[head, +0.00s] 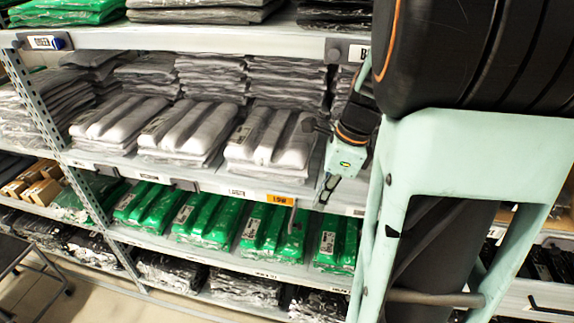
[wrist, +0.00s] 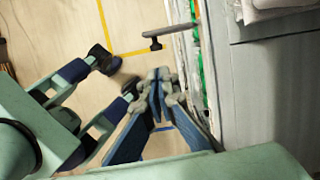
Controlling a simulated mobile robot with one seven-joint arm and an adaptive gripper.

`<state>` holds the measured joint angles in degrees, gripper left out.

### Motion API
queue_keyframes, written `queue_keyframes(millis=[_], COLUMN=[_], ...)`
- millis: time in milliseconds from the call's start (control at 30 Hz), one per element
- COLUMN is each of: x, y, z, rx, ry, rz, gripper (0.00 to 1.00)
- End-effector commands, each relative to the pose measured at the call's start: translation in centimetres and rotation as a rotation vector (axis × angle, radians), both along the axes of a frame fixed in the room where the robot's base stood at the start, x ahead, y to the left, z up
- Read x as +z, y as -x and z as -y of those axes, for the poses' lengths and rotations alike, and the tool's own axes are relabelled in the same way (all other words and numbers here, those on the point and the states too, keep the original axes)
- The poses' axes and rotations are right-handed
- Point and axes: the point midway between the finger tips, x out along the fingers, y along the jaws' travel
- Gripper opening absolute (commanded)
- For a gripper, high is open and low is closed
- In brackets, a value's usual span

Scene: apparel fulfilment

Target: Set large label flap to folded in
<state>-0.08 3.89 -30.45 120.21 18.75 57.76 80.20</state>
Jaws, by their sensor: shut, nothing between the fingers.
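An orange label (head: 280,199) is on the front edge of the middle shelf in the head view. A thin dark piece (head: 292,216) hangs or juts out just below its right end; it looks like a flap, but its lettering is not readable. In the wrist view a dark T-shaped piece (wrist: 153,40) sticks out from the shelf front, likely the same flap. My gripper (wrist: 159,73) is shut and empty, its tips a short way from that piece with a gap between. In the head view my gripper (head: 324,196) is in front of the shelf edge, right of the orange label.
Grey bagged garments (head: 270,138) fill the middle shelf, and green bagged garments (head: 205,218) lie on the shelf below. The upper shelf edge (head: 200,36) runs above. A dark stool or cart (head: 25,262) stands at lower left. The aisle floor (head: 85,290) is otherwise clear.

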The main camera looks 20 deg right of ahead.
Motion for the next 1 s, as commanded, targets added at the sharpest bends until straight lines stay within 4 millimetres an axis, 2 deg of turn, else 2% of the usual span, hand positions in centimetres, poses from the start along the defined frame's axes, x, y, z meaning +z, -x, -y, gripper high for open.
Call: queue_keyframes(millis=[33, 200, 400, 567, 1000], x=[-1.2, -4.3, -6.5, -7.1, -7.0], y=[-0.1, -0.4, -0.8, -0.9, -0.9], z=[-0.3, -0.9, -1.4, -1.5, -1.6], rx=[0.000, 0.000, 0.000, 0.000, -0.011], ry=[-0.001, -0.001, 0.000, 0.000, 0.000], rz=[-0.004, -0.004, -0.001, 0.001, 0.000], gripper=[0.00, 0.00, 0.00, 0.00, 0.00])
